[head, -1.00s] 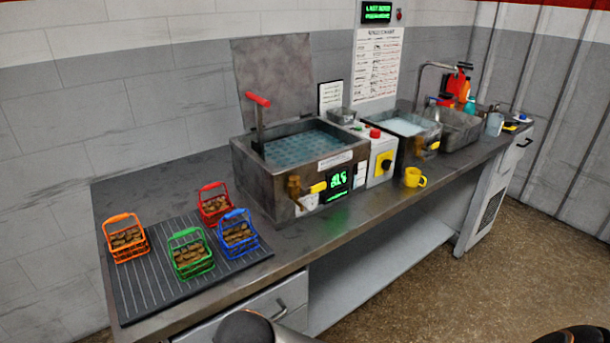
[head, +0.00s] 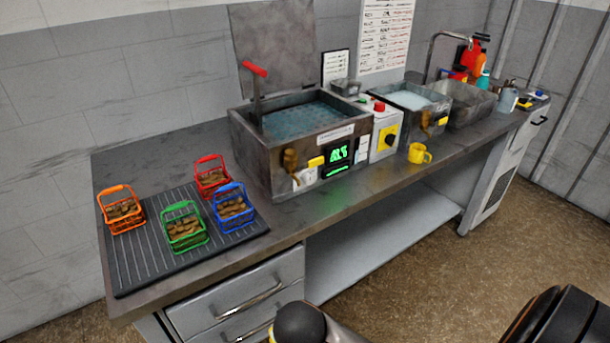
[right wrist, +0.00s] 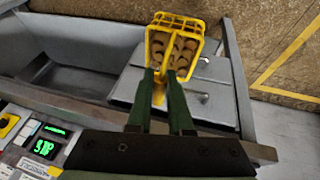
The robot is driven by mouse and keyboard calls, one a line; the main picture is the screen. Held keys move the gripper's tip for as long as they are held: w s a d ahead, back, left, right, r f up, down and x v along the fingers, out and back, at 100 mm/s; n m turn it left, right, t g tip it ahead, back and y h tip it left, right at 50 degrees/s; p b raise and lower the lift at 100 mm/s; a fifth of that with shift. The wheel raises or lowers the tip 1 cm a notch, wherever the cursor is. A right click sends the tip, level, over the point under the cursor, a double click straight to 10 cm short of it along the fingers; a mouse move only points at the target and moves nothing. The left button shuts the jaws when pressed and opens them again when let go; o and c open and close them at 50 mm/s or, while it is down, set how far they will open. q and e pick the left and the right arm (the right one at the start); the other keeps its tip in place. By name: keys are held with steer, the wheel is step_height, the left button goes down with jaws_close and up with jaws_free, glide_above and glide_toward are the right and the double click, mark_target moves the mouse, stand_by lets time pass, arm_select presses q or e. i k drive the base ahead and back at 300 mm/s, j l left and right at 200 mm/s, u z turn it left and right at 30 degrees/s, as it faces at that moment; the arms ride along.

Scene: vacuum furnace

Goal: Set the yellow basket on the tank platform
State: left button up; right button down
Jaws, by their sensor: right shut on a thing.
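The yellow basket (right wrist: 175,45), filled with brown round pieces, is in the right wrist view. My right gripper (right wrist: 166,76) is shut on it, with its two dark green fingers close together at the handle side. The basket is held in the air on the drawer side of the bench, away from the tank. The tank (head: 258,165) stands open on the bench in the head view. The tank platform (head: 303,119) seems to be the patterned surface under the liquid, beside an upright red-handled post (head: 256,95). My left gripper is not in view.
Orange (head: 122,213), red (head: 211,178), green (head: 185,232) and blue (head: 234,211) baskets stand on a ribbed mat (head: 140,265) left of the tank. The tank lid is raised behind.

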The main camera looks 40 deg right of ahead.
mark_target(310, 119)
steer(key=l+u, duration=0.15)
steer(key=l, duration=0.3)
steer(key=l+u, duration=0.1)
steer(key=l, duration=0.3)
steer(key=k+l+u, duration=0.15)
steer(key=l, duration=0.25)
steer(key=l+u, duration=0.15)
steer(key=l, duration=0.3)
steer(key=k+l+u, duration=0.1)
steer(key=l, duration=0.3)
steer(key=k+l+u, duration=0.15)
steer(key=l, duration=0.25)
steer(key=l+u, duration=0.15)
steer(key=l, duration=0.25)
steer(key=k, duration=0.05)
